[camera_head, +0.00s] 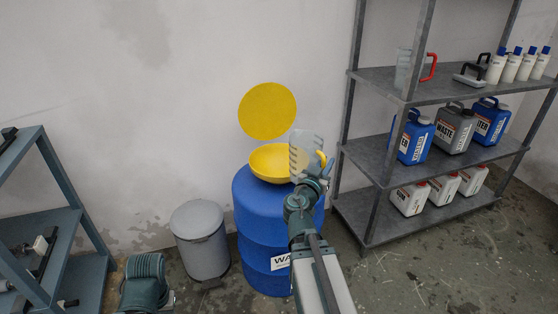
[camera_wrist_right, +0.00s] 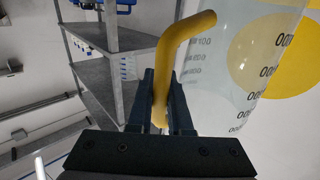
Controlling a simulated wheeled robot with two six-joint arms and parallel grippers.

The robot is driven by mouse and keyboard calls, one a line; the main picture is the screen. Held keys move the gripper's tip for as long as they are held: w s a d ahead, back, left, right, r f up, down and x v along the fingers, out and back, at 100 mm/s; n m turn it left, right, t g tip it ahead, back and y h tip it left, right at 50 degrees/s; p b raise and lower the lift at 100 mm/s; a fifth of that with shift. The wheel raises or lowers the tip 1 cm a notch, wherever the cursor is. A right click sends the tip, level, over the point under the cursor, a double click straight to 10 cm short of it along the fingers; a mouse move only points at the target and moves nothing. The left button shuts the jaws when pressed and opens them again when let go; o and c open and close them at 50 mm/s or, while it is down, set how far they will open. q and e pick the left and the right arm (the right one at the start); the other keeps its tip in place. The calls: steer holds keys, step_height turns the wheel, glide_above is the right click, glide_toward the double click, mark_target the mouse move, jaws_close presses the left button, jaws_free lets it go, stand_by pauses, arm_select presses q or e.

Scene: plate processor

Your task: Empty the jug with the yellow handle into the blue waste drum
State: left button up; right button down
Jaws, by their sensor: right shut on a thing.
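The clear jug (camera_head: 304,150) with dark graduation marks is held up at the right side of the blue waste drum (camera_head: 256,228), by its yellow funnel (camera_head: 266,163). My right gripper (camera_head: 318,176) is shut on the jug's yellow handle (camera_wrist_right: 172,50), which also shows between the fingers in the right wrist view (camera_wrist_right: 160,88). The jug's clear wall (camera_wrist_right: 235,70) fills the upper right there. I cannot tell whether liquid is in the jug. My left arm shows only in part at the lower left of the head view; its fingertips are not visible.
The funnel's round yellow lid (camera_head: 267,111) stands open against the wall. A grey bin (camera_head: 201,240) is left of the drum. A grey shelf (camera_head: 378,152) at right holds a red-handled jug (camera_head: 404,70), canisters and bottles. A blue-grey rack (camera_head: 58,212) is at far left.

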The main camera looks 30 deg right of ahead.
step_height(320, 180, up, 5)
steer(key=p, duration=0.5)
stand_by(0.3)
